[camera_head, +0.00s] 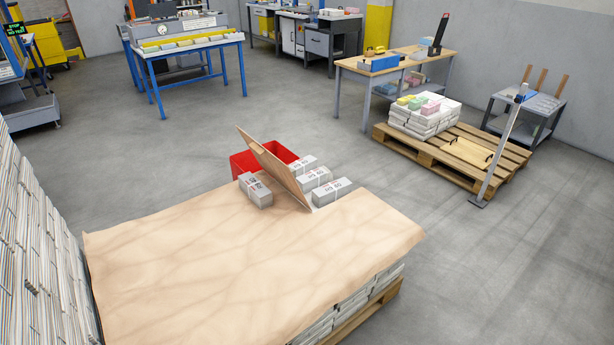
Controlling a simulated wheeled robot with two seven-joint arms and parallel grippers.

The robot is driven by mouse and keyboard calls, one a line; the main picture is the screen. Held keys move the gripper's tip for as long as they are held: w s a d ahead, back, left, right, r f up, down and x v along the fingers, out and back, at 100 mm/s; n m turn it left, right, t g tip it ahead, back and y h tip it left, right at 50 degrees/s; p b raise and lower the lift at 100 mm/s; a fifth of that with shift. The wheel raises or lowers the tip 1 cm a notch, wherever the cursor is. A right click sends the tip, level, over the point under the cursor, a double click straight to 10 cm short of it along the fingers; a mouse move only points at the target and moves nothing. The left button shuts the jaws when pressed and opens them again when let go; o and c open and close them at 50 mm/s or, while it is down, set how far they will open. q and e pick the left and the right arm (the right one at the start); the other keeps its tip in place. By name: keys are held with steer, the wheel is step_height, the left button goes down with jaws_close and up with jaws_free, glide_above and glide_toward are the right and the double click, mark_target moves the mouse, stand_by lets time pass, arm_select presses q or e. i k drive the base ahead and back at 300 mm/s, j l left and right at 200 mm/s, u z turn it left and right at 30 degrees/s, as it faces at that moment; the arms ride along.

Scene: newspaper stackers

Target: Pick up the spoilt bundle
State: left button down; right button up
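Several small strapped grey newspaper bundles sit at the far edge of the brown paper sheet (240,265). One bundle (257,194) lies left of a tilted wooden board (268,168), with dark print on its end. On the board's right are a back bundle (302,164), a middle bundle (314,179) and a front bundle (332,192). I cannot tell from this view which is the spoilt one. The board partly hides what is behind it. Neither of my grippers is in view.
A red bin (240,163) stands behind the board. Tall newspaper stacks (35,250) line the left side. A wooden pallet (450,171) with white bundles (424,120) and a leaning metal post (503,150) stands at right. Grey floor between is clear.

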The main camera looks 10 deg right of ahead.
mark_target(308, 163)
steer(key=i+l+z, duration=0.3)
steer(key=l+z, duration=0.15)
steer(key=i+l+z, duration=0.8)
steer(key=z, duration=0.15)
steer(key=i+l+z, duration=0.25)
steer(key=i, duration=0.65)
steer(key=i+z, duration=0.3)
steer(key=i, duration=0.65)
steer(key=i+j+u, duration=0.15)
steer(key=i+u, duration=0.7)
steer(key=i+l+u, duration=0.15)
steer(key=i+u, duration=0.3)
steer(key=i+l+u, duration=0.25)
steer(key=u, duration=0.15)
steer(key=i+j+u, duration=0.15)
steer(key=u, duration=0.25)
steer(key=i+j+u, duration=0.1)
steer(key=i+u, duration=0.2)
steer(key=u, duration=0.15)
steer(key=i+u, duration=0.25)
steer(key=u, duration=0.15)
steer(key=i+l+u, duration=0.1)
steer(key=i+u, duration=0.15)
steer(key=u, duration=0.2)
steer(key=i+j+u, duration=0.3)
steer(key=i+j, duration=0.15)
steer(key=i, duration=0.15)
